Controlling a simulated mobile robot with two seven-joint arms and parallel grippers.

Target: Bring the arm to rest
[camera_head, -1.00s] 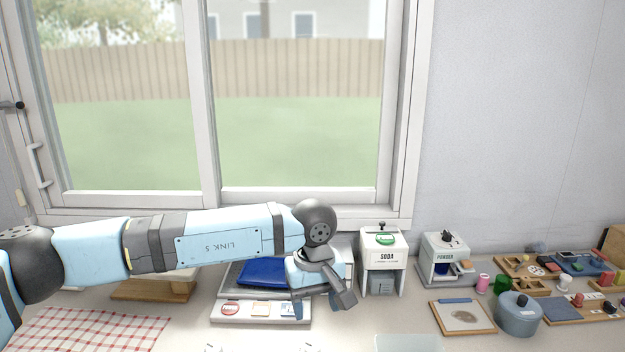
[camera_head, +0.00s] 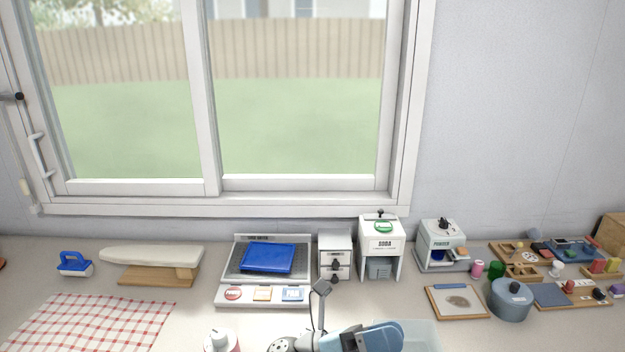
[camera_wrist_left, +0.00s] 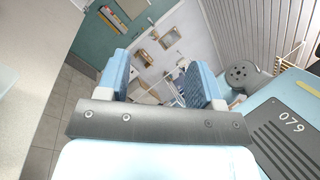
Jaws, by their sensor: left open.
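My left gripper (camera_wrist_left: 160,85) shows in the left wrist view with its two blue fingers spread apart and nothing between them. Beyond the fingers are a tilted view of a wall and floor, far off. In the head view, blue and grey parts of my arm (camera_head: 372,337) show low at the bottom edge, in front of the counter items. The fingertips cannot be made out clearly there. My right gripper does not show in either view.
A soda dispenser (camera_head: 382,246), a powder dispenser (camera_head: 443,247) and a blue-grey pot (camera_head: 511,300) stand to the right. A checkered cloth (camera_head: 88,325), small ironing board (camera_head: 150,255) and blue iron (camera_head: 75,264) are left.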

